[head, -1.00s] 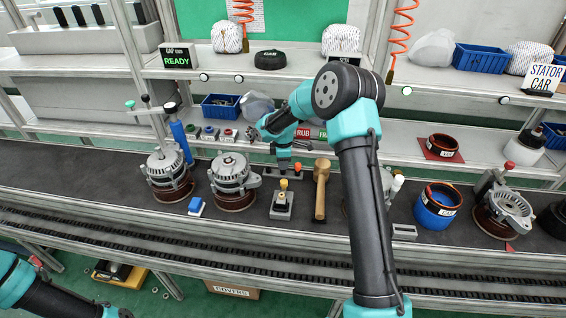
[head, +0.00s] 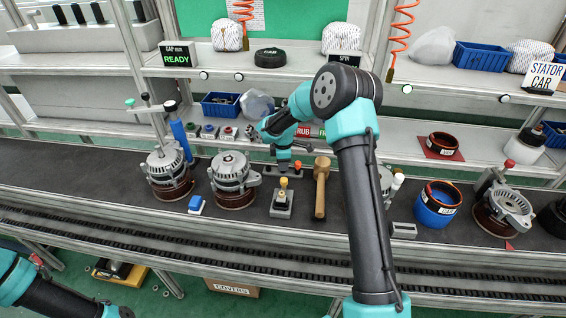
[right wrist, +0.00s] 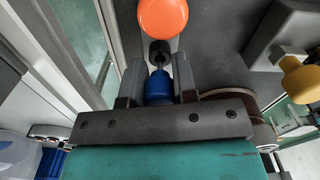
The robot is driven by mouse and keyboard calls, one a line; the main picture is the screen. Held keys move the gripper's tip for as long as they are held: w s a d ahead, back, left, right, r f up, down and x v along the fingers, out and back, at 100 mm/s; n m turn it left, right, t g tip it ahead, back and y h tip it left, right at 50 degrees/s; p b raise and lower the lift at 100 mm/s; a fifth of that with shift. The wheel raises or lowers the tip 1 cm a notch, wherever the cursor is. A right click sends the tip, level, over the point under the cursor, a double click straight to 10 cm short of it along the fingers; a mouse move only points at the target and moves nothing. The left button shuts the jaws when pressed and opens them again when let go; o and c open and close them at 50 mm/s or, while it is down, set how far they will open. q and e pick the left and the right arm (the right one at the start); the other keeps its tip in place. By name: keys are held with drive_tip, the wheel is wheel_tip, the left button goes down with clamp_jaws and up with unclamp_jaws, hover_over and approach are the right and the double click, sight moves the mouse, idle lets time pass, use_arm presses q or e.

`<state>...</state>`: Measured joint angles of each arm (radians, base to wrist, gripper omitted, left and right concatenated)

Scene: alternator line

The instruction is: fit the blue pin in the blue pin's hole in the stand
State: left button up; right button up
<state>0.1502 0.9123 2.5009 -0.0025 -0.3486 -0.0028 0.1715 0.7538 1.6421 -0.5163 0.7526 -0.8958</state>
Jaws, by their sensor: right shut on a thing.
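My right gripper (head: 284,166) is shut on the blue pin (right wrist: 158,87), low over the dark stand (head: 270,171) on the belt. In the right wrist view the blue body sits between the two fingers (right wrist: 158,85), with a narrow dark part beyond it. I cannot tell whether its end is in a hole or above it. An orange-topped pin (right wrist: 163,14) stands just beyond it and also shows in the head view (head: 298,164). The gripper hides the blue pin in the head view. My left gripper is out of view; only part of its arm shows at lower left.
A small grey fixture with a yellow knob (head: 283,183) stands in front of the stand. A wooden mallet (head: 321,188) lies to its right. An alternator (head: 233,178) stands to the left, near a blue-and-white block (head: 196,205). Shelf bins (head: 220,105) are behind.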

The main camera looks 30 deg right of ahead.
drive_tip(key=shift+f, duration=0.75)
drive_tip(key=o, duration=1)
drive_tip(key=shift+r, duration=0.15)
wheel_tip(320, 180, up, 17)
drive_tip(key=shift+r, duration=0.1)
idle(0.8)
